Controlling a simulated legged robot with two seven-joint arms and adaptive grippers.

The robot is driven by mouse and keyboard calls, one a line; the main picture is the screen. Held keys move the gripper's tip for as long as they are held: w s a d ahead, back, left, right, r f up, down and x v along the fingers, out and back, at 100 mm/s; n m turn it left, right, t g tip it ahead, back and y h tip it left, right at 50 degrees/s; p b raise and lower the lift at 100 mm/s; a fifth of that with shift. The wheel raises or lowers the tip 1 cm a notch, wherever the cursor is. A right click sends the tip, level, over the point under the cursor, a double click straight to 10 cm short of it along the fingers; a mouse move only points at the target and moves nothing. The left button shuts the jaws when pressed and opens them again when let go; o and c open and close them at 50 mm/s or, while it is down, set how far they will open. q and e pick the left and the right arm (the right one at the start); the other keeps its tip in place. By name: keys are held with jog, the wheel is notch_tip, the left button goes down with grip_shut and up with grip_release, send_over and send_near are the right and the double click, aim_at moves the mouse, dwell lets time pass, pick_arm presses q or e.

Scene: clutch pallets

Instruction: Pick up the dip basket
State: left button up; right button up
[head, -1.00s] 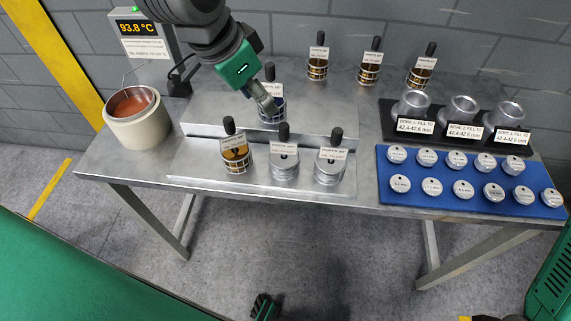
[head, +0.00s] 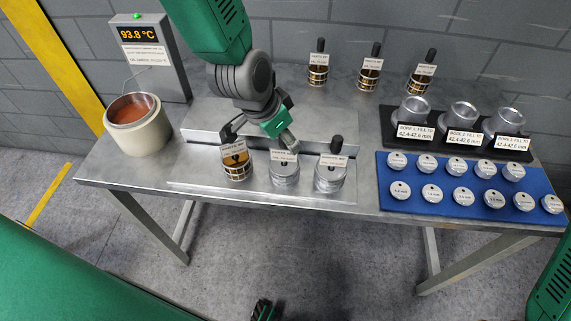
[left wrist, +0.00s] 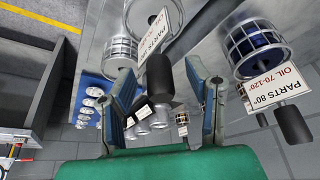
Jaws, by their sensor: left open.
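Several wire dip baskets with black upright handles and white labels stand on the bench. In the front row are one with orange-brown contents (head: 237,168), a silver one in the middle (head: 284,174) and another silver one (head: 330,179) at right. My left gripper (head: 288,141) is open over the middle one and covers its handle in the head view. In the left wrist view its fingers (left wrist: 165,98) stand either side of a black handle (left wrist: 158,78), apart from it.
Three baskets, one of them (head: 318,76), stand along the back. A pot of orange liquid (head: 138,134) and a temperature display reading 93.8 °C (head: 140,34) are at left. A blue mat (head: 468,178) with silver discs and a black bore stand (head: 390,118) are at right.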

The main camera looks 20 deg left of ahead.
pick_arm(q)
jog(key=shift+f, duration=0.25)
jog(key=shift+r, duration=0.1)
grip_shut()
jog(key=shift+w+r, duration=0.1)
jog(key=shift+w, duration=0.05)
